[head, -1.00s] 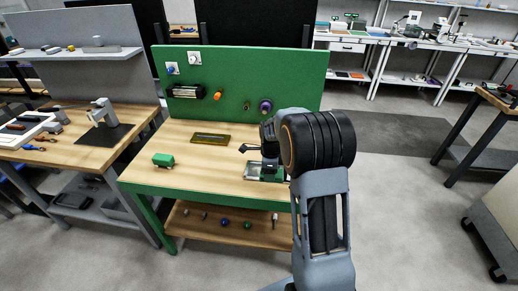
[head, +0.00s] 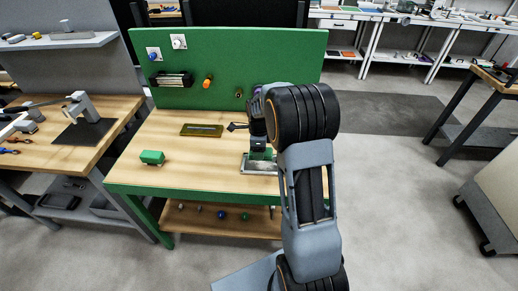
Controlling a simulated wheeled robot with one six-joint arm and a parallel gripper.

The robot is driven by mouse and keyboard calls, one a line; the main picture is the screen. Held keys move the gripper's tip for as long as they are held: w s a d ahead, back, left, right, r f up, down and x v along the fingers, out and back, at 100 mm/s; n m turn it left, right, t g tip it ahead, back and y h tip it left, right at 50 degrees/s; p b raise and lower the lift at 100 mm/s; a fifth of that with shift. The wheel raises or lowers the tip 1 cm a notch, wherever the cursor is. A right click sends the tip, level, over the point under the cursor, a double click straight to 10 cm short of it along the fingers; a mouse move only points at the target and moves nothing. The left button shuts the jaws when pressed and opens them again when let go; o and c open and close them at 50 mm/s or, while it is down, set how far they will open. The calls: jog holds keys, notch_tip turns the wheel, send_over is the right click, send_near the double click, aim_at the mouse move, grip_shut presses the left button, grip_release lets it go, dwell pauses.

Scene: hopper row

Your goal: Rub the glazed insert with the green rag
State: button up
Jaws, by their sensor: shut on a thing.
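A flat dark frame with an amber pane, which looks like the glazed insert (head: 202,130), lies on the wooden bench top left of my gripper. My gripper (head: 259,149) is over the right part of the bench, largely hidden behind my own arm. It is shut on a green piece, apparently the green rag (head: 262,154), just above a shallow metal tray (head: 258,170). The rag and the insert are well apart. I cannot tell whether the rag touches the tray.
A green block (head: 152,157) sits at the bench's left front. A green back panel (head: 225,60) with knobs and a black fixture (head: 173,79) stands behind the bench top. Bare wood lies between the block, insert and tray. A lower shelf (head: 190,220) holds small knobs.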

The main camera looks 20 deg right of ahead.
aim_at(259, 165)
notch_tip(259, 165, down, 7)
jog(key=b, duration=0.4)
jog(key=shift+b, duration=0.35)
jog(key=shift+w+d+r+p, duration=0.15)
jog(key=shift+w+d+p, duration=0.15)
jog(key=shift+w, duration=0.3)
jog(key=shift+w+d+r+p, duration=0.1)
jog(key=shift+w+d+p, duration=0.2)
jog(key=shift+w, duration=0.25)
jog(key=shift+w+d, duration=0.35)
jog(key=shift+w, duration=0.25)
jog(key=shift+s+a, duration=0.5)
jog(key=shift+s, duration=0.4)
jog(key=shift+f+b, duration=0.5)
jog(key=shift+f, duration=0.1)
